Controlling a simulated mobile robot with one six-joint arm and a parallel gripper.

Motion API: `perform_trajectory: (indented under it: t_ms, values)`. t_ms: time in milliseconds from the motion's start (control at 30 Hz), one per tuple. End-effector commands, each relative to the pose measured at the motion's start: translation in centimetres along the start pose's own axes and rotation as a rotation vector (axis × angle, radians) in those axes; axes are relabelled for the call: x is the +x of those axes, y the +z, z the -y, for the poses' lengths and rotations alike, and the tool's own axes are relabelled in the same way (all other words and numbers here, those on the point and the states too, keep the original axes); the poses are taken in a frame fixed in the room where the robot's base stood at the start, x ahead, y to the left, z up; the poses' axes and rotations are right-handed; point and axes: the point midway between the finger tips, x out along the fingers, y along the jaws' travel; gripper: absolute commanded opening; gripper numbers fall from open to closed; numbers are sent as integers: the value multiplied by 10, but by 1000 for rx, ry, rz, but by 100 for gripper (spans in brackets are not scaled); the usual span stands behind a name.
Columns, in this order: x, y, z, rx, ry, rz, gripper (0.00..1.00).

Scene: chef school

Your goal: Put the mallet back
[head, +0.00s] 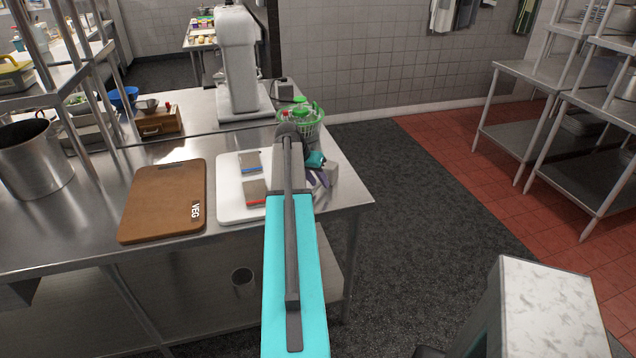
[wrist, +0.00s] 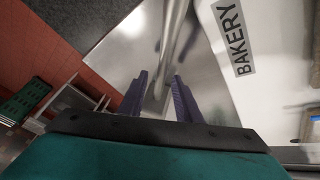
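My gripper (wrist: 161,76) has its two purple fingers apart in the wrist view, pointing down over the steel worktop. A shiny metal rod (wrist: 176,32), which looks like the mallet's handle, runs between the fingers and on past the tips. I see no clear contact between it and the fingers. In the head view my gripper (head: 318,180) is at the right end of the worktop, just right of the white board (head: 229,203), partly hidden by my arm. A pale grey block (head: 332,171) beside it may be the mallet's head; I cannot tell.
The white board carries two small blocks and shows its BAKERY label (wrist: 233,35) in the wrist view. A brown VEG board (head: 160,200) lies to its left. A green basket of bottles (head: 312,124) and a white mixer (head: 238,60) stand behind.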

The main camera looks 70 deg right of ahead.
Motion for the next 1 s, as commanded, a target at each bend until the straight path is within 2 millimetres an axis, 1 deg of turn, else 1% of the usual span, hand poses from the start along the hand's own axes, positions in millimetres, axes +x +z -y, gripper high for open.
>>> perform_trajectory:
  t_ms: [267, 800, 1000]
  values:
    - [-26, 1, 0, 0, -2, -2, 31]
    - [-90, 0, 1, 0, -1, -2, 31]
    - [-108, 0, 1, -1, -1, -2, 31]
